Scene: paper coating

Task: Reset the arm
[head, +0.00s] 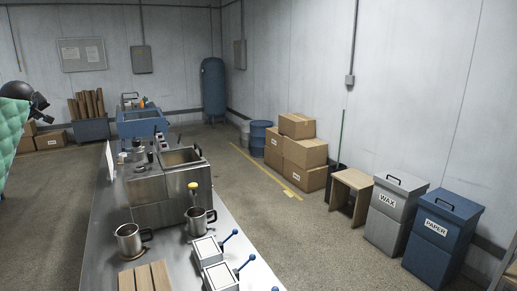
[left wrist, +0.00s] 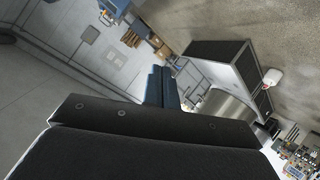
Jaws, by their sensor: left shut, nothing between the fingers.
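My left gripper (head: 38,102) is a dark shape at the far left of the head view, raised and clear of the metal bench. In the left wrist view, its fingers (left wrist: 160,88) are together with nothing between them. My right gripper is in neither view.
The metal bench (head: 88,272) carries a steel double tank (head: 148,186), two steel mugs (head: 129,240) and small lever devices (head: 207,249). A grey WAX bin (head: 388,233) and a blue PAPER bin (head: 433,255) stand at right. Cardboard boxes (head: 305,153) stand behind. The floor between is open.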

